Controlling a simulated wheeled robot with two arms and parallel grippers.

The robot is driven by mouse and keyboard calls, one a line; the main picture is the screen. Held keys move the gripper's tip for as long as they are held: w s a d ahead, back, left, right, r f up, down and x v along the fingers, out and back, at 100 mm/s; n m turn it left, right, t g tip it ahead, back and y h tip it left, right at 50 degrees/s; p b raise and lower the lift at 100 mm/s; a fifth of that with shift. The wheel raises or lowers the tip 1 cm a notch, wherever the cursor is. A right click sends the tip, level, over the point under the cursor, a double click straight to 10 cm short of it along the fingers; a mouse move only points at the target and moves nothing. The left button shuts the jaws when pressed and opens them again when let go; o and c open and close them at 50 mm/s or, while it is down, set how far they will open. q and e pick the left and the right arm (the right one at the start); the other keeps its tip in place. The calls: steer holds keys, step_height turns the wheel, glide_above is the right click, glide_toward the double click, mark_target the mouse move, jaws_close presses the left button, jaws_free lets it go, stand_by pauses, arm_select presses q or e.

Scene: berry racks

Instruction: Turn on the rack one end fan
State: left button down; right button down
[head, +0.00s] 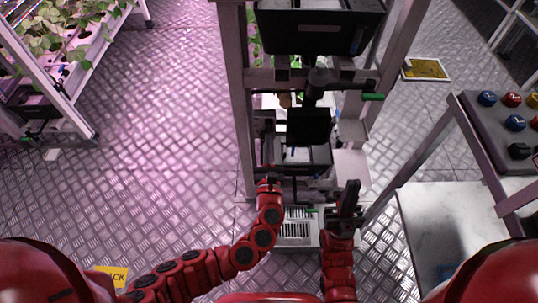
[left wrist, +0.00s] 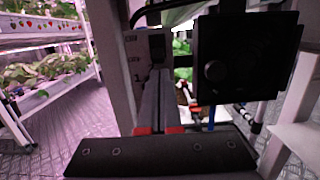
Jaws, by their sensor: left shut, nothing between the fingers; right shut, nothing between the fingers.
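Rack one appears to be the tall grey frame (head: 240,110) in the middle of the head view. A black square box (head: 308,126) hangs inside it; the left wrist view shows this box (left wrist: 215,72) with a round knob on its face. I cannot tell whether it is the fan. A small dark switch-like box (left wrist: 157,46) sits on the rack's post. My left gripper (left wrist: 158,78) is shut and empty, its fingertips close below that small box; whether they touch is unclear.
A black bin (head: 318,30) sits high on the rack, with pipes and a green-handled valve (head: 372,97) below it. A white plant rack (head: 75,105) stands left. A bench with coloured buttons (head: 480,125) and a white tabletop (head: 425,230) are at right.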

mark_target(269, 131)
arm_select(q)
steer(key=shift+w, duration=0.5)
steer(key=shift+r, duration=0.1)
steer(key=r+g+p, duration=0.1)
steer(key=g+p, duration=0.1)
steer(key=p, duration=0.7)
steer(key=s+r+g+p, duration=0.1)
steer(key=g+p, duration=0.2)
steer(key=p, duration=0.7)
steer(key=r+g+p, duration=0.2)
steer(key=p, duration=0.8)
steer(key=shift+s+g, duration=0.15)
steer(key=shift+g, duration=0.15)
steer(key=p, duration=0.2)
steer(key=shift+g+p, duration=0.3)
steer(key=shift+g, duration=0.1)
steer(key=shift+f, duration=0.15)
